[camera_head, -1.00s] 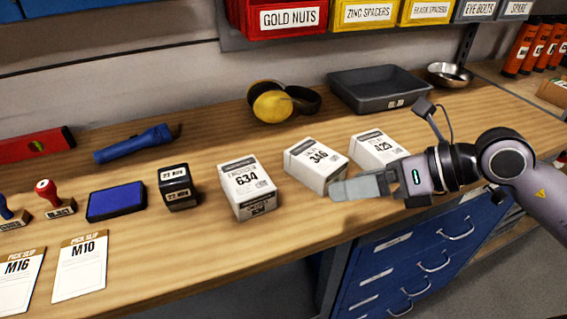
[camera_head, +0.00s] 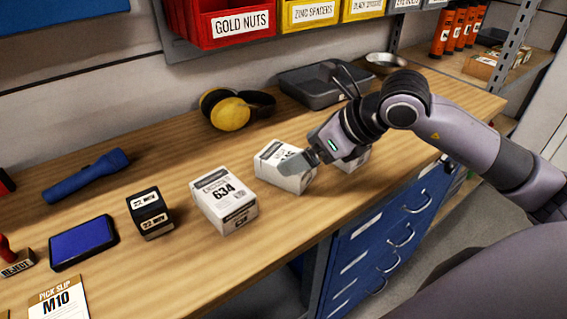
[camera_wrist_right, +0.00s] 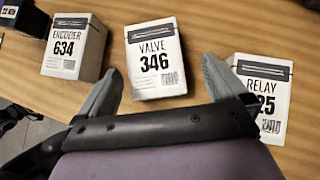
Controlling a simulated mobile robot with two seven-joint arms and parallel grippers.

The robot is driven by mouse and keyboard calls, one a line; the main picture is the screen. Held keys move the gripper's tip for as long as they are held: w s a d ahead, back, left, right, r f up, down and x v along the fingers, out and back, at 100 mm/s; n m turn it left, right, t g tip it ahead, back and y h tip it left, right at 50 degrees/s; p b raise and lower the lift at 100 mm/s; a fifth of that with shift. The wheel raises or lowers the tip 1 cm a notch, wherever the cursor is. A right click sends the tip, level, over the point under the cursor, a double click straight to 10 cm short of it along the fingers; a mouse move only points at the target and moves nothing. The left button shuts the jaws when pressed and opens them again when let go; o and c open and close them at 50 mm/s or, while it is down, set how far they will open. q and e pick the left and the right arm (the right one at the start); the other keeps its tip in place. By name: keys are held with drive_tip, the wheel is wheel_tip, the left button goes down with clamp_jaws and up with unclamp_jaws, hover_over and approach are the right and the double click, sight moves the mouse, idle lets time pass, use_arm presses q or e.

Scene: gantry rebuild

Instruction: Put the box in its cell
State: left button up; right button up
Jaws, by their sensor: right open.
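Three white cartons stand in a row on the wooden bench: the encoder 634 box (camera_head: 224,200), the valve 346 box (camera_head: 275,168) and the relay 425 box (camera_head: 357,160), which my arm mostly hides. The right wrist view shows the encoder box (camera_wrist_right: 72,47), the valve box (camera_wrist_right: 156,60) and the relay box (camera_wrist_right: 262,90). My right gripper (camera_head: 298,163) is open at the valve box, and its fingers (camera_wrist_right: 160,76) appear on either side of that box's near end. I cannot tell whether they touch it. My left gripper is out of view. No cell is clearly identifiable.
A grey tray (camera_head: 300,88), yellow earmuffs (camera_head: 230,115) and a metal bowl (camera_head: 385,62) lie at the back. Labelled bins (camera_head: 228,27) hang above.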

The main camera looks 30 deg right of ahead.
sight(286, 156)
drive_tip(key=x, duration=0.2)
drive_tip(key=p+x, duration=0.1)
drive_tip(key=x, duration=0.2)
drive_tip(key=shift+a, duration=0.4)
drive_tip(key=shift+r, duration=0.1)
drive_tip(key=c, duration=1.1)
drive_tip(key=shift+c, duration=0.2)
